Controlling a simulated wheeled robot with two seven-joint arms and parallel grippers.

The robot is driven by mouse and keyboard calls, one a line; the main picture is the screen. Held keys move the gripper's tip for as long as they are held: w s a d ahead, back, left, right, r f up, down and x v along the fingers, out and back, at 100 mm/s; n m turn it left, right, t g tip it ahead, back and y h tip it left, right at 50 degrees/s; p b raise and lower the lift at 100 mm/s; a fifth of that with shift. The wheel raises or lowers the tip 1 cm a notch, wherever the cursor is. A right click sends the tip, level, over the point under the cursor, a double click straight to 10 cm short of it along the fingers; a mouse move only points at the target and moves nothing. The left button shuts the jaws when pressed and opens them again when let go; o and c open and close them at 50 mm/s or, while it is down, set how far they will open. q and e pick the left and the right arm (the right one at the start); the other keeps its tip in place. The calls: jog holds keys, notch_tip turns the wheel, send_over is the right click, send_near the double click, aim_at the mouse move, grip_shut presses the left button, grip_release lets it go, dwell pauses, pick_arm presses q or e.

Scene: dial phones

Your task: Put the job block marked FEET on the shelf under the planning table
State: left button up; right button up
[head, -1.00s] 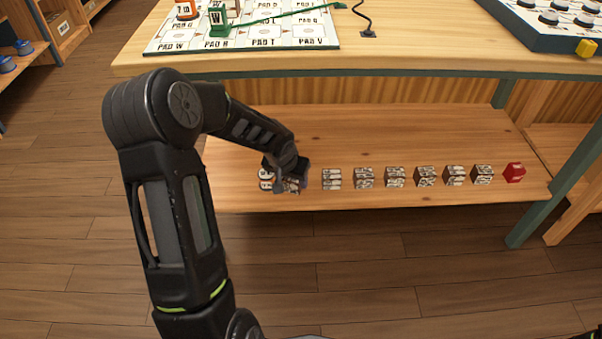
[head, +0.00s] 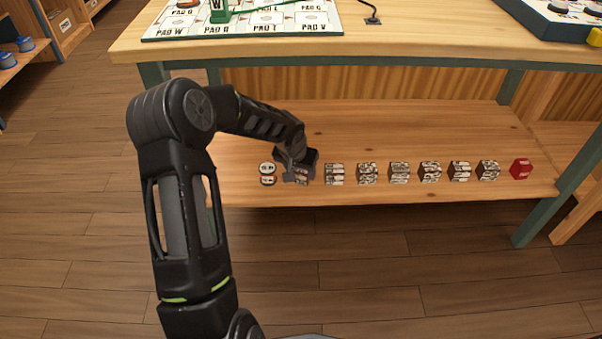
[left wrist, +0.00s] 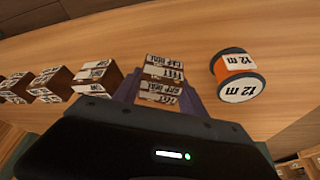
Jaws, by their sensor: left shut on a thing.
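The planning table (head: 420,38) has a low wooden shelf (head: 400,130) under it. A small dark brown block (left wrist: 163,80) with white printed labels is between my left gripper's fingers. One label looks like FEET, but the print is not fully clear. In the head view the block (head: 302,177) is partly hidden by the gripper and is in line with the shelf's row. My left gripper (head: 297,171) is shut on it, low over the shelf's left part; whether the block touches the shelf I cannot tell. My right gripper is not in view.
An orange-and-black drum marked 12 m (left wrist: 238,75) stands close beside the held block. Several labelled blocks (head: 398,172) and a red block (head: 521,169) continue the row rightward. The shelf behind the row is clear. A green table leg (head: 560,190) stands at right.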

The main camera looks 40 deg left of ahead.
pick_arm(q)
jog(key=shift+r, duration=0.1)
jog(key=o, duration=1.4)
jog(key=shift+s+r, duration=0.1)
jog(key=shift+r, duration=0.25)
jog(key=p+v, duration=0.5)
jog(key=v, duration=0.6)
jog(key=shift+s+r, duration=0.1)
jog(key=shift+s, duration=0.1)
